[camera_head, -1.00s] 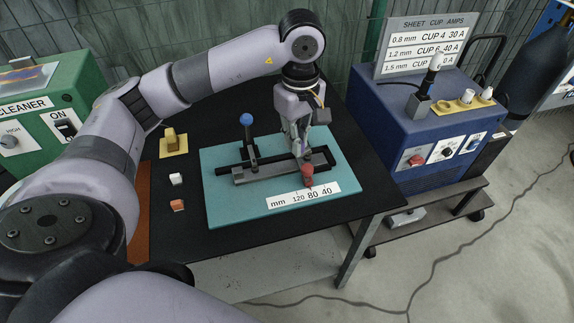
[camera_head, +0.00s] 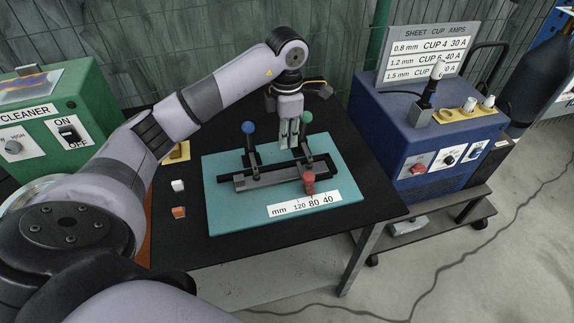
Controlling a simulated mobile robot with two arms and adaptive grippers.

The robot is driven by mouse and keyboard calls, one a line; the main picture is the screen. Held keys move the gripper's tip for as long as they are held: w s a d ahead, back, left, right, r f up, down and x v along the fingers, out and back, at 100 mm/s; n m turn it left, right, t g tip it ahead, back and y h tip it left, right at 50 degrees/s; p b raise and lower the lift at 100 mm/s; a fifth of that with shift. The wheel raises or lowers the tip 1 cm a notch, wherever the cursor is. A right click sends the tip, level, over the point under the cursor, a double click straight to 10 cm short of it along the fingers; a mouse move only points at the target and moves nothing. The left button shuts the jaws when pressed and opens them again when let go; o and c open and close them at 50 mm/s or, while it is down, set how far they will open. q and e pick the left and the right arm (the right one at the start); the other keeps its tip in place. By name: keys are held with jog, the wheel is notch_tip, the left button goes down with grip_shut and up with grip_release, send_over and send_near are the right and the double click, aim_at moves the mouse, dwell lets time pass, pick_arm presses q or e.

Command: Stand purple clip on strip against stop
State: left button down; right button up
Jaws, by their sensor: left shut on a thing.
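My left gripper (camera_head: 289,143) points down above the far side of the teal board (camera_head: 222,212), just left of a lever with a green knob (camera_head: 306,117). Its fingers are close together on something too small to make out. I cannot pick out a purple clip in this view. A grey strip (camera_head: 262,178) lies in a dark frame on the board. A red piece (camera_head: 309,183) stands at the frame's near right, behind a white scale label (camera_head: 303,204). I cannot tell which part is the stop. My right gripper is out of view.
A lever with a blue knob (camera_head: 248,128) stands on the board's left. A blue machine (camera_head: 425,130) stands right.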

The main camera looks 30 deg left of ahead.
pick_arm(q)
notch_tip(320, 180, down, 7)
jog(key=shift+r+p, duration=0.15)
jog(key=shift+p, duration=0.5)
notch_tip(320, 180, down, 5)
jog(key=shift+r+p, duration=0.2)
jog(key=shift+p, duration=0.3)
jog(key=shift+f, duration=0.1)
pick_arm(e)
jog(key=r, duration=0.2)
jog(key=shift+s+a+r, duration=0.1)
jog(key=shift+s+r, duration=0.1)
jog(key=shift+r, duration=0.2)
pick_arm(q)
jog(key=shift+f, duration=0.1)
jog(key=c, duration=1.7)
grip_release()
jog(key=shift+o, duration=0.2)
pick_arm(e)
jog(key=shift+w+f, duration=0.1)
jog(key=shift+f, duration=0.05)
